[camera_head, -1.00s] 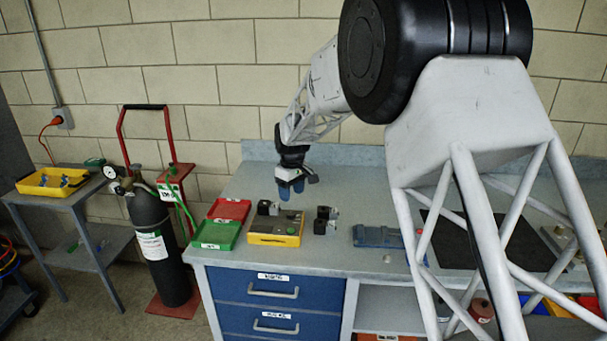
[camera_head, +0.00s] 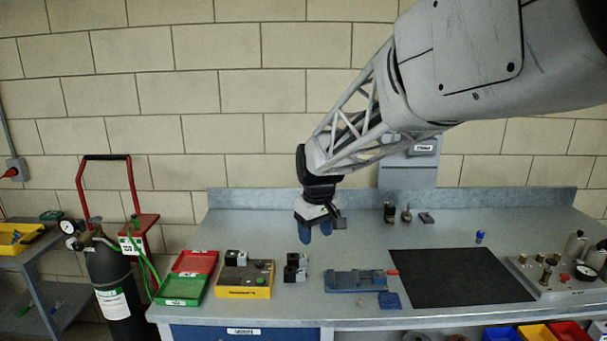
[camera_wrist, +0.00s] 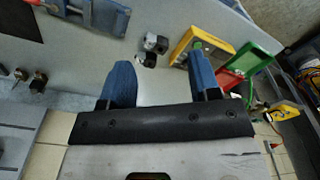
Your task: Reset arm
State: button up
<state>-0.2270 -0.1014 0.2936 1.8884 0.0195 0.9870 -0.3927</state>
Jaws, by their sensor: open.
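My gripper (camera_head: 316,229) hangs from my arm above the grey workbench (camera_head: 350,240), fingers pointing down. Its two blue fingers are apart with nothing between them. In the wrist view my gripper (camera_wrist: 160,85) shows the same open fingers, with the bench surface beyond. The fingers are above the bench, over the area behind the yellow box and the blue fixture.
On the bench lie a red tray (camera_head: 195,262), a green tray (camera_head: 182,289), a yellow control box (camera_head: 245,280), small black-and-white blocks (camera_head: 295,268), a blue fixture (camera_head: 355,280), a black mat (camera_head: 450,277) and a valve panel (camera_head: 560,275). A gas cylinder (camera_head: 112,285) stands at left.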

jog(key=s+d+r+m+t, duration=0.1)
jog(key=s+d+r+m, duration=0.1)
jog(key=s+d, duration=0.45)
jog(key=s+d+r+m, duration=0.1)
jog(key=s+d, duration=0.2)
jog(key=s, duration=0.6)
jog(key=s+d+f+m, duration=0.1)
jog(key=s+d+m, duration=0.1)
jog(key=s, duration=0.7)
jog(key=s+d+f+m, duration=0.2)
jog(key=s+d, duration=0.2)
jog(key=s, duration=0.6)
jog(key=shift+f+t, duration=0.25)
jog(key=shift+t, duration=0.15)
